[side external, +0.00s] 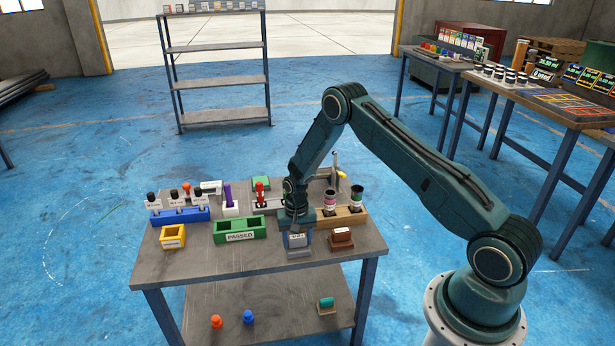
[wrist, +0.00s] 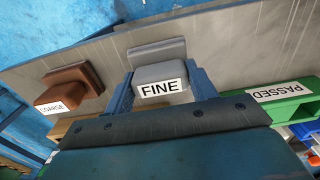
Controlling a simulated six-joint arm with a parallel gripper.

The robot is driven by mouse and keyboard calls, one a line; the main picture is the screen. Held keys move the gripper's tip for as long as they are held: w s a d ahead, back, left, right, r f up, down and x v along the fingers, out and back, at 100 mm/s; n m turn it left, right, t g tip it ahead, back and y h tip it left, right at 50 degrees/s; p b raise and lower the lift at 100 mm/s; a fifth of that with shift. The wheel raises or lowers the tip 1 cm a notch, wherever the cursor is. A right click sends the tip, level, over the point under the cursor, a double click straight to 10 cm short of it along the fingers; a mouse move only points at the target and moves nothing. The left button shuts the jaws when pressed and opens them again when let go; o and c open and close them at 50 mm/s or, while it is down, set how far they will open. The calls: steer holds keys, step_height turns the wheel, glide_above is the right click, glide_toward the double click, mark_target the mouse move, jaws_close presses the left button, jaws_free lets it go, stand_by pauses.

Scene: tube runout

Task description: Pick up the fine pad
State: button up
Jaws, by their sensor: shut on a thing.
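The fine pad (wrist: 160,72) is a grey block with a white label reading FINE. In the wrist view it sits between the two blue fingers of my gripper (wrist: 160,84), which are shut on its sides.
A brown pad labelled COARSE (wrist: 62,88) stands on its base close by, also seen in the side external view (side external: 342,235). A green PASSED tray (side external: 239,229) is left of my gripper. A wooden rack (side external: 346,217) with tubes stands behind the brown pad.

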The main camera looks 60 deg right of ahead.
mark_target(297, 236)
steer(key=shift+r, duration=0.15)
step_height(297, 236, up, 20)
stand_by(0.8)
stand_by(0.4)
steer(key=o, duration=0.4)
steer(key=shift+c, duration=1.2)
steer(key=w+d, duration=0.1)
steer(key=d, duration=1.8)
steer(key=shift+d+r, duration=0.35)
steer(key=shift+r, duration=0.05)
